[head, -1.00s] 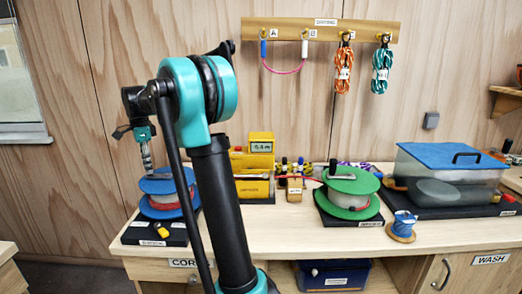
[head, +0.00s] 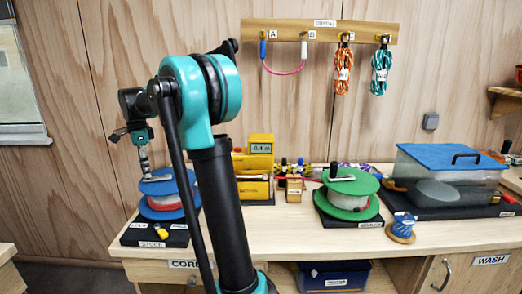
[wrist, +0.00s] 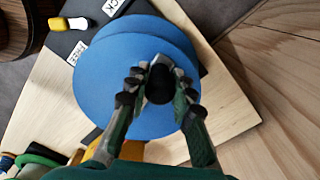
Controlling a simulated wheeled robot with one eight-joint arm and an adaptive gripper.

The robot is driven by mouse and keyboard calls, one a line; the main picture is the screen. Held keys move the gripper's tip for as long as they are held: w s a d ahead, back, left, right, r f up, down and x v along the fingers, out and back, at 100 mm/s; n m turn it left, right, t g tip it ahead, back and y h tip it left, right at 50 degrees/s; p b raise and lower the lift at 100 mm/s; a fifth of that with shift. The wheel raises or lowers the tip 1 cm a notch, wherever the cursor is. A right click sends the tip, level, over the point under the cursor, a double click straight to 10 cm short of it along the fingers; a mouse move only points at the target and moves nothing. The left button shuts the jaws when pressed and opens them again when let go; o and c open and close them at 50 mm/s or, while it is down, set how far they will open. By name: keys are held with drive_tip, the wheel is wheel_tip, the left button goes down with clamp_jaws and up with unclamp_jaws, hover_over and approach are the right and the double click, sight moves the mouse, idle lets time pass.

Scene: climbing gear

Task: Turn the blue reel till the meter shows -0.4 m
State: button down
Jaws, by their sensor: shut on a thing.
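The blue reel (head: 157,184) stands on a dark base at the left end of the bench, with red and white line wound on it. Its blue top disc fills the middle of the wrist view (wrist: 105,85). My gripper (head: 146,168) reaches down to the disc from above. In the wrist view my gripper (wrist: 159,80) has its two fingers closed around the dark crank knob (wrist: 159,84), off the disc's centre. The yellow meter (head: 260,144) stands behind my arm; its small display appears to read -0.4 m. The crank's arm is mostly hidden by the fingers.
A green reel (head: 347,190) with a crank stands right of the meter. A lidded clear tub (head: 450,170) sits on a dark mat at the right. A small blue spool (head: 402,227) lies near the front edge. Ropes hang from a wall rail (head: 320,29).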

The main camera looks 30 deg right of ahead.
drive_tip(key=c, duration=1.2)
unclamp_jaws()
wheel_tip(320, 180, up, 12)
